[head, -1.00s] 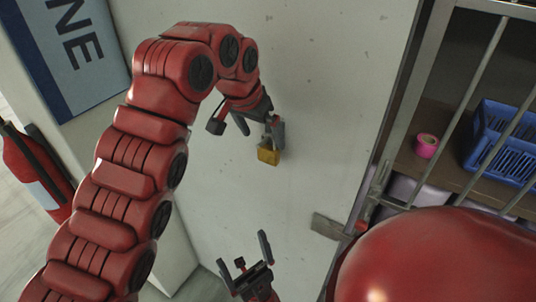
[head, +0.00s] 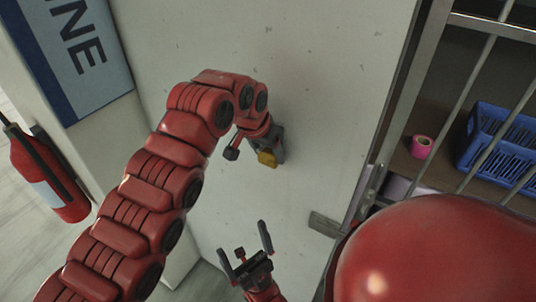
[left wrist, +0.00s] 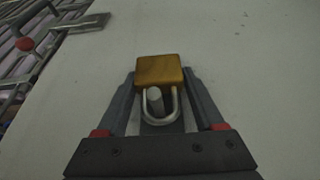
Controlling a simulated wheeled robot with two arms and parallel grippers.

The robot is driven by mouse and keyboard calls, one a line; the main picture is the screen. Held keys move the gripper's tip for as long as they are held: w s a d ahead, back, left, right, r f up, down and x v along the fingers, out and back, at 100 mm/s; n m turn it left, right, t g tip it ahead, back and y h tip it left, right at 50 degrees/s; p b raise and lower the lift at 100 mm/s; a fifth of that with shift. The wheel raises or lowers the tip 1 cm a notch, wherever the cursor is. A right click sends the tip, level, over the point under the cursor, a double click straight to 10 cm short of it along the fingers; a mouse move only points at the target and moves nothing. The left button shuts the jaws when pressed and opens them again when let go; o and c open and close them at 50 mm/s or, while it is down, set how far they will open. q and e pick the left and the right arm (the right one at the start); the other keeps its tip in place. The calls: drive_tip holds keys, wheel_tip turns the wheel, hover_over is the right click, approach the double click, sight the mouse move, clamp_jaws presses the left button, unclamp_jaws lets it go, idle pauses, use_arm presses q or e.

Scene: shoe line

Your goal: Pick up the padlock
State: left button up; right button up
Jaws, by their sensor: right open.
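The brass padlock (head: 267,159) is at the pale wall panel. In the left wrist view its brown-gold body (left wrist: 160,70) sits between my fingertips, and its steel shackle loops around a grey peg. My left gripper (head: 274,151) is at the padlock, with one dark finger close along each side of the body; it appears shut on it. In the head view the gripper hides the shackle and part of the body. My right gripper (head: 246,251) is open and empty, lower down in front of the panel.
A barred cage on the right holds a blue basket (head: 490,143) and a roll of pink tape (head: 421,147). A metal latch plate (head: 325,224) juts at the panel's right edge. A fire extinguisher (head: 48,180) stands at left. The panel around the padlock is bare.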

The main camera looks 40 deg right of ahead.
use_arm(q)
clamp_jaws()
drive_tip(key=shift+r, duration=0.2)
